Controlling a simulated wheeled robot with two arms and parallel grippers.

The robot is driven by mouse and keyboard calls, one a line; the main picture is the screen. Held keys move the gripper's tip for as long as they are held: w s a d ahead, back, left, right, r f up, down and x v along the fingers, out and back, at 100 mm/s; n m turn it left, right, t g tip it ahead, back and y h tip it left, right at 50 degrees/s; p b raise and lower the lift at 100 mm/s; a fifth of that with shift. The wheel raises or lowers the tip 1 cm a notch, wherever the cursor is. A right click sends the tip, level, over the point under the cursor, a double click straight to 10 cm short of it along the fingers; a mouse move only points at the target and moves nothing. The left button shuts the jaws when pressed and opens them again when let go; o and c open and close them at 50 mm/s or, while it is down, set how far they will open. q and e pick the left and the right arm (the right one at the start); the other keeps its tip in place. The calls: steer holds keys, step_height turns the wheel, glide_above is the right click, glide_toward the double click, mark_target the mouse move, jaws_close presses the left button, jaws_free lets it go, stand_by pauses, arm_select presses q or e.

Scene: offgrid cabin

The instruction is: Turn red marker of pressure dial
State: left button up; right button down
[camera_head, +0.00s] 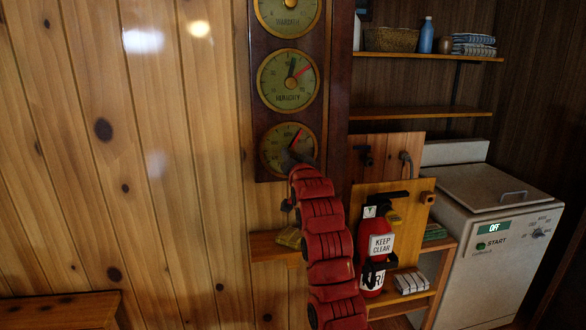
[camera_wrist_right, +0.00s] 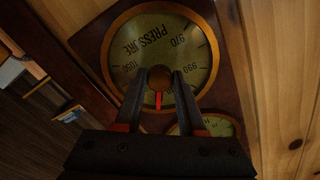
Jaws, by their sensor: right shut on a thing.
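The pressure dial (camera_head: 270,143) is the lowest of three round dials on a dark wooden board. It shows upside down and close up in the right wrist view (camera_wrist_right: 133,70), with "PRESSURE" on its face. Its red marker (camera_head: 296,136) points up and slightly right in the head view. In the wrist view the red marker (camera_wrist_right: 158,100) shows between my fingers. My right gripper (camera_head: 292,158) is at the dial's centre, hiding part of its lower face. In the wrist view its fingertips (camera_wrist_right: 159,75) are shut on the round brass centre knob (camera_wrist_right: 159,73). My left gripper is not in view.
The humidity dial (camera_head: 287,80) and warmth dial (camera_head: 288,15) are above. A fire extinguisher (camera_head: 374,245) stands at right of my red arm, near a small shelf. A white washing machine (camera_head: 480,250) is farther right. The plank wall at left is clear.

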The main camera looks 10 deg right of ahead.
steer(key=shift+r+m, duration=0.1)
steer(key=shift+m, duration=0.2)
steer(key=c, duration=0.9)
jaws_free()
steer(key=o, duration=0.4)
steer(key=shift+w, duration=0.15)
steer(key=shift+s, duration=0.2)
steer(key=s+b, duration=0.5)
steer(key=s, duration=1.2)
steer(key=shift+b, duration=0.4)
